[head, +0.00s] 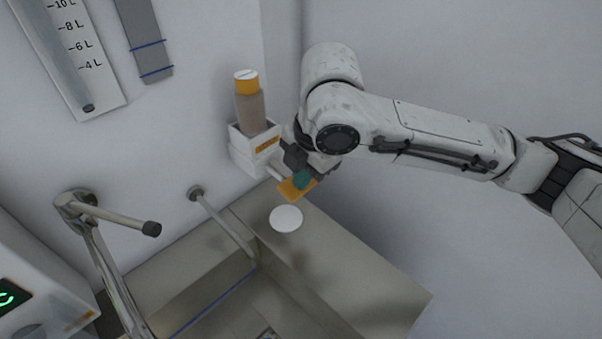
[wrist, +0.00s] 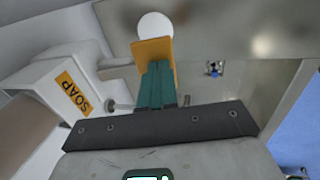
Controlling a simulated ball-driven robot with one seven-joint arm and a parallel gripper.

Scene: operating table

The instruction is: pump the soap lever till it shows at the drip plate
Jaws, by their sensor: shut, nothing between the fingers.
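The soap dispenser (head: 252,145) is a white wall box with a bottle (head: 249,105) of brownish liquid and an orange cap; its SOAP label (wrist: 73,95) shows in the wrist view. The orange lever paddle (head: 290,190) sticks out below it, and also shows in the wrist view (wrist: 152,48). My gripper (head: 304,180) is shut, its teal fingers (wrist: 157,84) at the paddle's upper face, seemingly touching it. The white round drip plate (head: 286,218) lies on the counter below, and its visible part (wrist: 155,25) looks plain white. No soap is visible on it.
A steel basin (head: 290,280) lies in front of the plate, with a spout (head: 222,222) to the left. A taller tap (head: 108,215) stands further left. A scale panel (head: 75,50) hangs on the wall. The counter right of the plate is clear.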

